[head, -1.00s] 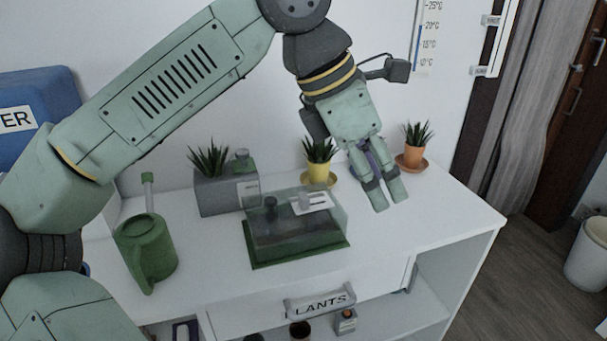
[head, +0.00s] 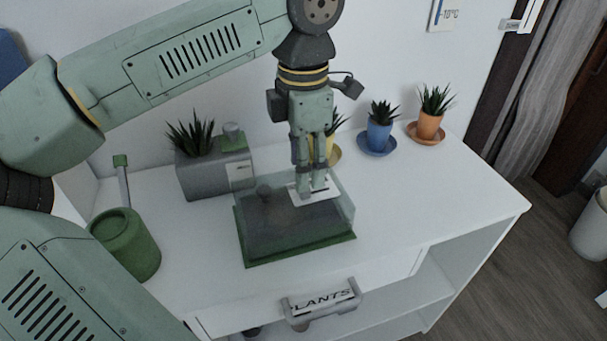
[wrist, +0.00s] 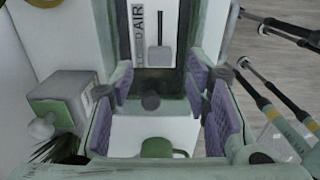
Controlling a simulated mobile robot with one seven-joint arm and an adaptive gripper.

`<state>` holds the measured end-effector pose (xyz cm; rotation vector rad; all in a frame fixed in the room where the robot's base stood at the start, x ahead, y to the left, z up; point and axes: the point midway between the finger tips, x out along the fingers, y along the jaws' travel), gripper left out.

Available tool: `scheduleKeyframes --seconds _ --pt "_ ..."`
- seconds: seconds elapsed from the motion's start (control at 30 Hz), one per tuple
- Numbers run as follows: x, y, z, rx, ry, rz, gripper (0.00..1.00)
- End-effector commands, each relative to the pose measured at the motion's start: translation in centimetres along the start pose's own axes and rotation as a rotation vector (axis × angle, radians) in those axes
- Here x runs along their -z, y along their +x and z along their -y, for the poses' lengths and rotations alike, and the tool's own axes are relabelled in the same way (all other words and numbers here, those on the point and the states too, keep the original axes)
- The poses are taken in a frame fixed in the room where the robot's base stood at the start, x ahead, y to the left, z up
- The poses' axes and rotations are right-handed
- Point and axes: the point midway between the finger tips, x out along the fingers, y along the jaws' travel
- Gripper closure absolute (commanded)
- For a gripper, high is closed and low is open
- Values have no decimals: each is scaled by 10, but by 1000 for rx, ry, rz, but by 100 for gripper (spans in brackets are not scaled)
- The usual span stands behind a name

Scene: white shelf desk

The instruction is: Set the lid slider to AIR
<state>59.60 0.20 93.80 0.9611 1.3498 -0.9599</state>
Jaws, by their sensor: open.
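A clear terrarium box on a green base (head: 300,250) stands on the white desk. Its lid has a white plate (head: 297,199), which my gripper partly covers. In the wrist view the plate has a label (wrist: 138,35) reading "AIR", with "ED" partly showing below. Beside it is a grey slider block (wrist: 160,57) at the lower end of a thin dark slot. My gripper (head: 312,193) points down over the plate, fingers open. In the wrist view the slider block lies between the two finger lines, just beyond the tips; contact is not clear.
A grey planter (head: 205,178) and green watering can (head: 128,245) stand left of the box. A yellow pot is mostly behind my gripper; blue (head: 378,137) and orange (head: 430,124) pots stand behind right. The desk right of the box is clear.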

Motion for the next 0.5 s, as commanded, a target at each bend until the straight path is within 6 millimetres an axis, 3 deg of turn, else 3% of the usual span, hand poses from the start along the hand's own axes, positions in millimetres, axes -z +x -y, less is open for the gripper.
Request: scheduleKeyframes --seconds 0.2,0.5 --pt "0 29 1 2 2 0 57" --pt "0 37 0 0 1 2 57"
